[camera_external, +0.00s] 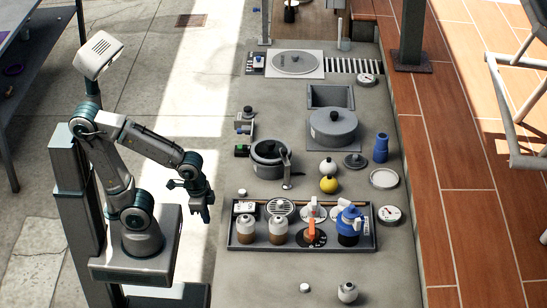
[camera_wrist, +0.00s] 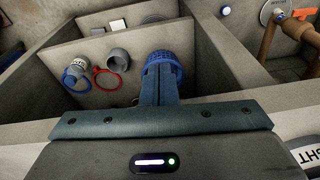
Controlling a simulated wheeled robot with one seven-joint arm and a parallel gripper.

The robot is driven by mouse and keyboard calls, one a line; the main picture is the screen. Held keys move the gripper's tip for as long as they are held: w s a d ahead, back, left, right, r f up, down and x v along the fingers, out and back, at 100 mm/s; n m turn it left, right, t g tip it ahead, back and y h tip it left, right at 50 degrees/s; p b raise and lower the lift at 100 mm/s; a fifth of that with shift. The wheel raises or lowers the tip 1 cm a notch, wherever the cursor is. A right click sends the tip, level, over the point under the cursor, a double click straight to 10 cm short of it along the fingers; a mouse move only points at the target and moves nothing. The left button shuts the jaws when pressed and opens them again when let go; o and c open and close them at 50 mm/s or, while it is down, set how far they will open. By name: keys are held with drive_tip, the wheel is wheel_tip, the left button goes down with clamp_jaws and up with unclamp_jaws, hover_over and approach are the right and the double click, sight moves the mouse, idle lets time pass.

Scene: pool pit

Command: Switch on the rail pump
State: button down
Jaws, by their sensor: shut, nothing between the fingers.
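I cannot tell for sure which thing is the rail pump. A small unit with a green part (camera_external: 242,150) sits at the left edge of the grey counter, and another small box with a blue knob (camera_external: 258,60) sits farther back. My gripper (camera_external: 205,212) hangs fingers down, left of the counter's edge and apart from both units. In the wrist view its two fingers (camera_wrist: 160,72) are together with nothing between them. Behind them is a blue ribbed round part (camera_wrist: 165,58), partly hidden by the fingers.
A tray (camera_external: 372,247) of jars and valves stands on the counter (camera_external: 270,100). A pot (camera_external: 265,160), a grey canister (camera_external: 332,125) and a yellow ball (camera_external: 328,184) stand behind it. The wrist view shows a red ring (camera_wrist: 107,79), grey fittings (camera_wrist: 118,60) and dividing walls.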

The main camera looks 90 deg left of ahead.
drive_tip(key=s+a+r+n+t+p, duration=0.1)
drive_tip(key=a+r+t+p, duration=0.2)
drive_tip(key=r+p, duration=3)
drive_tip(key=b, duration=2.3)
hover_over(252, 205)
drive_tip(key=s, duration=0.5)
wheel_tip(252, 205, down, 10)
drive_tip(key=shift+r+g, duration=0.1)
drive_tip(key=shift+g, duration=0.3)
drive_tip(key=x, duration=1.4)
drive_tip(key=shift+s+d, duration=0.15)
drive_tip(key=shift+s, duration=0.25)
